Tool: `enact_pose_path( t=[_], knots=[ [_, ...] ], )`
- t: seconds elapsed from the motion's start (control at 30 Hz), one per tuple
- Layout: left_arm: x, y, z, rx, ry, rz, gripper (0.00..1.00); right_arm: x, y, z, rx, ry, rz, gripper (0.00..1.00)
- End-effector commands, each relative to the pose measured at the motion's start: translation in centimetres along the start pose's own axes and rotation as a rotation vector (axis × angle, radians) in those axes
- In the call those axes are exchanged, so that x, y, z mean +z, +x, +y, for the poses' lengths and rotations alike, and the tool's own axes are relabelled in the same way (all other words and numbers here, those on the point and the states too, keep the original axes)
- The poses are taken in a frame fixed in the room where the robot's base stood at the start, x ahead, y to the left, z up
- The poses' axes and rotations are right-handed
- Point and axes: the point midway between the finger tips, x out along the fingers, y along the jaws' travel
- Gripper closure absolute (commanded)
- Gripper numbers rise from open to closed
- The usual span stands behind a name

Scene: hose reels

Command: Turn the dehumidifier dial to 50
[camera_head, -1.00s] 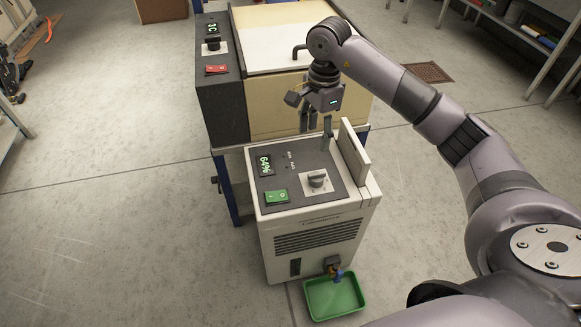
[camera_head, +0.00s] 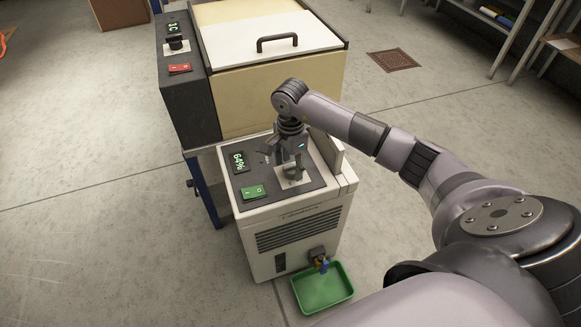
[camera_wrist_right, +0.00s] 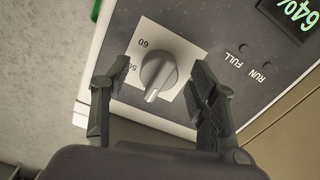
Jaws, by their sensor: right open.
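The dehumidifier (camera_head: 296,229) is a cream box with a dark top panel. Its grey dial (camera_wrist_right: 158,73) sits on a white plate in the right wrist view, with the marks 60 and 50 showing on the plate's left side. The rest of the scale is hidden. The dial's ridge points down in that view, toward my gripper's palm. The display (camera_head: 239,161) reads 64%. My right gripper (camera_wrist_right: 160,85) is open, with one finger on each side of the dial and visible gaps between. In the head view, my right gripper (camera_head: 290,160) largely covers the dial. My left gripper is not in view.
A green rocker switch (camera_head: 253,191) is on the panel near the dial. A raised lid (camera_head: 328,150) stands at the panel's right edge. A green tray (camera_head: 322,288) is on the floor in front. A larger cream machine (camera_head: 270,85) stands behind.

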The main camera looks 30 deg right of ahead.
Motion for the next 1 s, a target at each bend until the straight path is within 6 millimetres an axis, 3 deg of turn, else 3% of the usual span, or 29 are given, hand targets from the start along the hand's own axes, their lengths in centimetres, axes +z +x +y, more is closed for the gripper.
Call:
enact_pose_path(
  t=[0.13, 0.43, 1.0],
  knots=[
    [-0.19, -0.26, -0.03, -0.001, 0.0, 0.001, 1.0, -0.03, 0.96, 0.0, 0.0, 0.0, 0.001, 0.46],
    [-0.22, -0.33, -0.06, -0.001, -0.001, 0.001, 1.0, -0.02, 1.09, -0.01, -0.001, 0.0, 0.0, 0.47],
    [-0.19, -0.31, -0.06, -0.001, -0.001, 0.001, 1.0, -0.03, 1.05, -0.01, 0.0, 0.0, 0.0, 0.85]
  ],
)
